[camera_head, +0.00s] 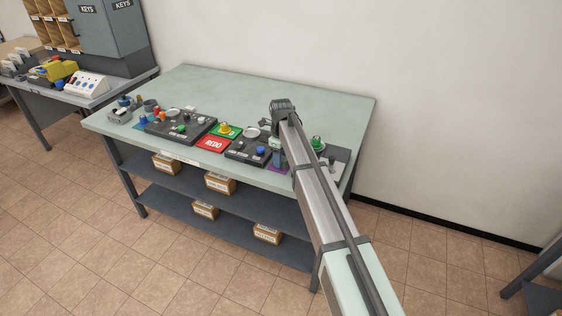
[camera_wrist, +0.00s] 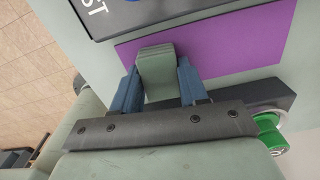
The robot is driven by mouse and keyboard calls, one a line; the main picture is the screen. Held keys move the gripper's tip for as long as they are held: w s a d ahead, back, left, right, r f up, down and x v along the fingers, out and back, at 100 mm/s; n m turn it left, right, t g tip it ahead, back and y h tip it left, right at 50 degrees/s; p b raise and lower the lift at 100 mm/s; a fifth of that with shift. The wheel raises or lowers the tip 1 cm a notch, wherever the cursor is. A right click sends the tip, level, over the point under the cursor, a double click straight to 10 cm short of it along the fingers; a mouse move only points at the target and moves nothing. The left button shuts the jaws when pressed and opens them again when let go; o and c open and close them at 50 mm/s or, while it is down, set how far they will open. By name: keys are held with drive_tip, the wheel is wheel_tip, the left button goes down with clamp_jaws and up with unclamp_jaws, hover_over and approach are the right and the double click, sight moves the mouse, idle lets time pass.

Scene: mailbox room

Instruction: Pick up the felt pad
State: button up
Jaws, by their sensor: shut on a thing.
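My gripper (camera_wrist: 157,82) has its two blue fingers shut on a grey-green block, which I take to be the felt pad (camera_wrist: 158,64). In the wrist view the pad stands out past the fingertips over a flat purple mat (camera_wrist: 222,38). I cannot tell whether the pad touches the mat. In the head view my gripper (camera_head: 280,158) is at the right part of the pale green table (camera_head: 220,87), by the purple patch. My arm covers part of that area, and the pad is not clear there.
Left of my gripper are a dark panel (camera_head: 240,152) with a blue button, a red REDO pad (camera_head: 213,144) and a larger dark panel (camera_head: 182,127). A green spool-like thing (camera_wrist: 270,130) is close to my gripper. The table's back half is clear.

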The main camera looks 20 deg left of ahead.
wheel_tip(320, 180, up, 10)
drive_tip(key=shift+r, duration=0.1)
drive_tip(key=shift+c, duration=0.6)
